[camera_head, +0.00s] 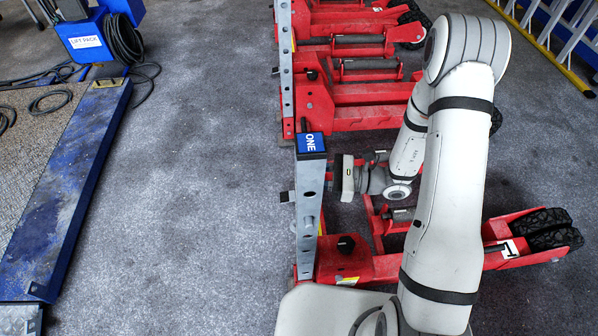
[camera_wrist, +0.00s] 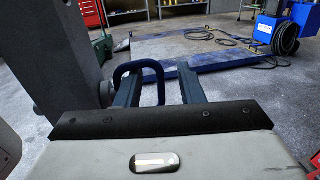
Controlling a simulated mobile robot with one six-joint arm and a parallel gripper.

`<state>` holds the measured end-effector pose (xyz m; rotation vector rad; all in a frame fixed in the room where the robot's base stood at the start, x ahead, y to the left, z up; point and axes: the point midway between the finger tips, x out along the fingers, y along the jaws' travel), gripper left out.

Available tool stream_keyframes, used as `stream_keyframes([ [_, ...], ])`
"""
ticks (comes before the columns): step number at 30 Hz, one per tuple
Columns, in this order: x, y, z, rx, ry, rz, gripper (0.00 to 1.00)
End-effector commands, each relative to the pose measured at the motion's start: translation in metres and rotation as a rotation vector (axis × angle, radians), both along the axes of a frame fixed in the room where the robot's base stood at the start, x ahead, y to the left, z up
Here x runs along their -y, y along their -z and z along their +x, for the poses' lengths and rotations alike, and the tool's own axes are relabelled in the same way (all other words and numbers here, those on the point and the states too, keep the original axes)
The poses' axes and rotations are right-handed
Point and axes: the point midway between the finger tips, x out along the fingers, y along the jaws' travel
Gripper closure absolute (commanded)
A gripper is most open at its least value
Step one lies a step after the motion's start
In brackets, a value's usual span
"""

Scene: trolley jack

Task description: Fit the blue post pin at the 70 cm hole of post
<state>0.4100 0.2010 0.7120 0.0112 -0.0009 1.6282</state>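The post (camera_head: 308,215) of the jack is grey steel with holes along it and a blue cap marked ONE (camera_head: 311,142). In the wrist view the post (camera_wrist: 65,55) stands close on the left, with dark holes. The blue post pin (camera_wrist: 150,66) shows as a loop handle beside the post, with a round grey part between it and the post face. My gripper (camera_wrist: 160,75) is open. The loop surrounds the left finger in the picture, and a gap separates it from the right finger. In the head view my wrist is just right of the post. Hole heights cannot be read.
More red jacks (camera_head: 360,95) stand in a row behind. The jack's red base (camera_head: 345,265) with a black knob lies below my arm. A blue lift platform (camera_head: 75,190) and lift pack (camera_head: 85,40) are at left; the floor between is clear. A ladder (camera_head: 560,50) lies upper right.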

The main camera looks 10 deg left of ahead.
Motion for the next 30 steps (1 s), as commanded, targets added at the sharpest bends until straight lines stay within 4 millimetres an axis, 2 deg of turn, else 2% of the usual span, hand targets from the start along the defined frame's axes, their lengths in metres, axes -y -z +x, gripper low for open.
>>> stream_keyframes([
  [4,0.025,0.000,0.002,0.000,0.004,0.000,0.65],
  [10,0.042,0.000,0.003,-0.001,0.002,0.000,0.65],
  [27,0.044,0.000,0.002,0.000,0.000,0.000,0.65],
  [30,0.044,-0.005,0.002,0.000,0.000,0.000,0.65],
])
